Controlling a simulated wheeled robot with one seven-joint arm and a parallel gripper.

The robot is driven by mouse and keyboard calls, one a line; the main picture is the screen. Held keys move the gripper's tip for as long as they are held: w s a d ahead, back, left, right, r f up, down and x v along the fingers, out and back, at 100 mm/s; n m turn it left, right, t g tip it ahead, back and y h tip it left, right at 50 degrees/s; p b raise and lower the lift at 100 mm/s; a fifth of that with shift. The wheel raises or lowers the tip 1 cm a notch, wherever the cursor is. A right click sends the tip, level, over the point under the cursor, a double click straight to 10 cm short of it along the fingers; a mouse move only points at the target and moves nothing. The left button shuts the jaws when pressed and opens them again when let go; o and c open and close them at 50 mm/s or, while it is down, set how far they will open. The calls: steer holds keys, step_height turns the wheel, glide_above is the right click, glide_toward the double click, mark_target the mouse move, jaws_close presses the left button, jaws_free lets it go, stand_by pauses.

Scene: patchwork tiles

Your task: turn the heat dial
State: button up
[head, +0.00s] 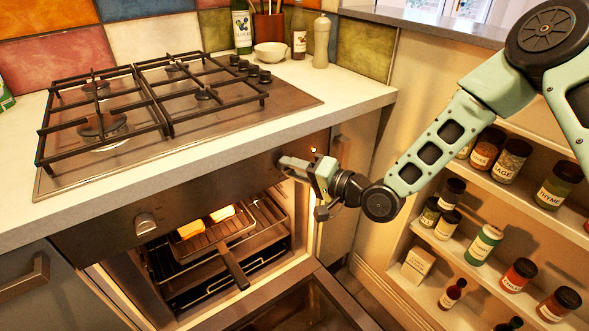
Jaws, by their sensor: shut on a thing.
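The oven's dark control panel (208,198) runs under the worktop edge. My gripper (291,164) is at the panel's right part, its fingers pointing at the panel. It is shut on a dial there, and the fingers hide most of that dial. Another silver dial (147,224) sticks out on the panel's left part, well away from my gripper. A small orange light shows on the panel just above and right of my gripper. I cannot read any marks around the held dial.
The oven door (287,306) hangs open below the panel. Inside, a pan (212,235) with toast-like slices sits on a rack, its handle pointing forward. A gas hob (160,115) is on the worktop above. Spice shelves (488,210) stand at the right, beside my arm.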

steer(key=shift+a, duration=0.1)
steer(key=o, duration=1)
steer(key=shift+c, duration=0.2)
steer(key=v, duration=1.7)
steer(key=shift+s+d, duration=0.15)
steer(key=shift+d, duration=0.05)
steer(key=shift+f, duration=0.1)
